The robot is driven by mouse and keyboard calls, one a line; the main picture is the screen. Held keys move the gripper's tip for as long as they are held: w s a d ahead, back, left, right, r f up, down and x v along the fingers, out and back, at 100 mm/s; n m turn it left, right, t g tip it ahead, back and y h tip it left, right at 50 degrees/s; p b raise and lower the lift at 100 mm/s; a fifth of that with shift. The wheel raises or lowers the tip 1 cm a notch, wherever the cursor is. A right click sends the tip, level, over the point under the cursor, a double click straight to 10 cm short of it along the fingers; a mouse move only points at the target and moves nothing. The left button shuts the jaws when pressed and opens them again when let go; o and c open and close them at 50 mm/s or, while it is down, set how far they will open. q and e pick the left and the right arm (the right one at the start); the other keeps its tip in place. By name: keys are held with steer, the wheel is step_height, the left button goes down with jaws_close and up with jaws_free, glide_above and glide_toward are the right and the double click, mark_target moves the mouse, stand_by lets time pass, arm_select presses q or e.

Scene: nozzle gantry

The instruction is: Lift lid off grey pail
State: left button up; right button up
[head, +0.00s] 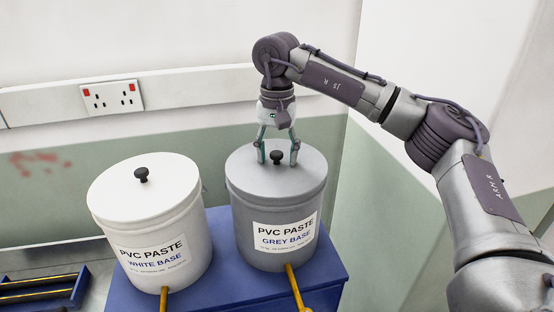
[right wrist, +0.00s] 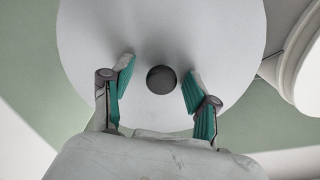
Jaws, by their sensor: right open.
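The grey pail (head: 270,225) stands upright on a blue stand, with a label reading "PVC PASTE GREY BASE". Its flat grey lid (head: 300,180) is on, with a small dark knob (head: 277,157) in the middle. My right gripper (head: 278,162) points down over the lid, its two fingers on either side of the knob. In the right wrist view the lid (right wrist: 160,30) fills the middle, and the round knob (right wrist: 161,79) sits between the open fingers of the right gripper (right wrist: 158,88), with gaps on both sides. My left gripper is not seen.
A white pail (head: 150,225) with its own lid and black knob stands close at the left on the same blue stand (head: 225,285). Yellow handles (head: 294,287) stick out below the pails. A wall with a socket (head: 112,96) is behind. A blue tray (head: 45,290) lies at lower left.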

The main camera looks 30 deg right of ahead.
jaws_close()
steer(key=shift+a, duration=0.1)
steer(key=shift+r, duration=0.1)
stand_by(0.3)
